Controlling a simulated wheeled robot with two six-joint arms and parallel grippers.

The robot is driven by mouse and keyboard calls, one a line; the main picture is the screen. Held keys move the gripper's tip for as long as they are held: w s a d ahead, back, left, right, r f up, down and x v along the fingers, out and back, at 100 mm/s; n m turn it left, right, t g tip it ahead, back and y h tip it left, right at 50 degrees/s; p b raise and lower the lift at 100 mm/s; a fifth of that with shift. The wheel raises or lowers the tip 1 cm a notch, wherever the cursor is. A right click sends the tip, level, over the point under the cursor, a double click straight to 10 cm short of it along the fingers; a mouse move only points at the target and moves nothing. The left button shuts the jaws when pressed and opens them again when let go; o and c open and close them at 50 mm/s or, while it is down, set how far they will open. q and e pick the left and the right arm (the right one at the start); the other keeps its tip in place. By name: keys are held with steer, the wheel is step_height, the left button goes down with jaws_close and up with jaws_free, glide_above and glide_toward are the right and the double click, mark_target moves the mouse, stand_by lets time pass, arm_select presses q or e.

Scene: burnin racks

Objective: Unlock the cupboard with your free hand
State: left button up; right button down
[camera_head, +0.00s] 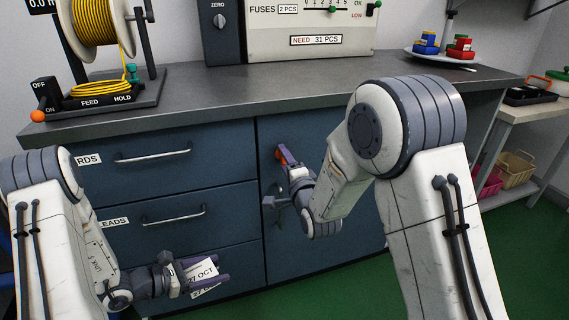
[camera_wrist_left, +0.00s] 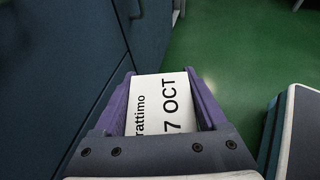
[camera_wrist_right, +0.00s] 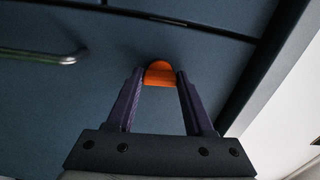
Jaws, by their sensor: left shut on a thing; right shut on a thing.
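The cupboard (camera_head: 345,245) is the dark blue door under the bench, right of the drawers, and it looks closed. An orange key or knob (camera_wrist_right: 159,74) is on its front; part of it also shows in the head view (camera_head: 278,154). My right gripper (camera_wrist_right: 158,80) is at the door, with its purple fingertips shut on the orange piece. The lock behind it is hidden. My left gripper (camera_head: 218,272) is in front of the lower drawers, shut on a white card (camera_wrist_left: 163,104) that reads "rattimo" and "7 OCT".
Drawers with bar handles (camera_head: 153,156) fill the left of the bench front. On the worktop (camera_head: 200,92) stand a yellow wire spool (camera_head: 95,22), a fuse tester (camera_head: 310,30) and a plate with coloured blocks (camera_head: 440,54). A side table (camera_head: 535,112) stands at right. Green floor (camera_head: 500,240) is clear.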

arm_select(q)
steer(key=shift+f, duration=0.25)
arm_select(e)
steer(key=shift+m, duration=0.6)
steer(key=shift+c, duration=1.4)
jaws_free()
